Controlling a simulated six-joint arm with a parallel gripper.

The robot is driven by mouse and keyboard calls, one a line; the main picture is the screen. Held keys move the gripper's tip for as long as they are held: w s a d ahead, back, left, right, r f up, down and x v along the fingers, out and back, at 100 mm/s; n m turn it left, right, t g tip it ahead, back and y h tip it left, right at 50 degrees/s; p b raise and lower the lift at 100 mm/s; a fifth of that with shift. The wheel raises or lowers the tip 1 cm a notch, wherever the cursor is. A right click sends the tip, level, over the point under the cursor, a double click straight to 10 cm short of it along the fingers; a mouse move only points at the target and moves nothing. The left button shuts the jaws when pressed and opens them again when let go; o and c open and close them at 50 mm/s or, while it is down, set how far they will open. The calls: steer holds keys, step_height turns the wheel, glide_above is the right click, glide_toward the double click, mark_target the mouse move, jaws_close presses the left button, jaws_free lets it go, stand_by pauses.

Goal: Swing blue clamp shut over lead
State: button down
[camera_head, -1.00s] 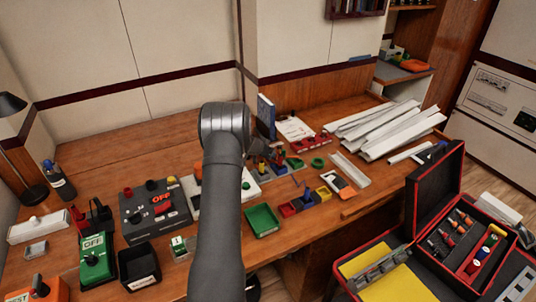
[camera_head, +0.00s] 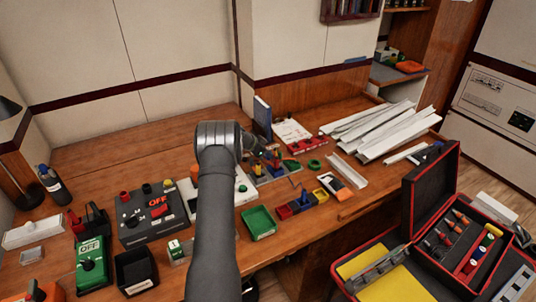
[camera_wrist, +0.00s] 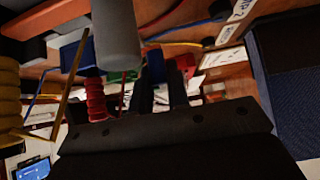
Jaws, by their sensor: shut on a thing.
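In the head view my gripper (camera_head: 257,151) is low over a small group of coloured parts (camera_head: 275,160) near the middle of the bench, partly behind my own arm. In the wrist view my gripper (camera_wrist: 164,88) has its dark fingers close together at a small dark blue part that I take to be the blue clamp (camera_wrist: 156,64). The fingers hide most of it, and its angle cannot be told. A red part is just to its right. A red ribbed post (camera_wrist: 95,98) stands to the left. Which wire is the lead cannot be told.
A grey cylinder (camera_wrist: 115,35) hangs close in front of the fingers in the wrist view. Yellow, blue and red wires pass nearby. A green tray (camera_head: 258,223) and a black OFF box (camera_head: 152,216) lie nearer. An open toolbox (camera_head: 462,228) is at right. Bare wood shows at back left.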

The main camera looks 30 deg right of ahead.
steer(key=c, duration=1.4)
jaws_free()
steer(key=shift+r, duration=0.1)
steer(key=v, duration=1.7)
steer(key=shift+a, duration=0.2)
steer(key=x, duration=1.7)
steer(key=shift+d, duration=0.2)
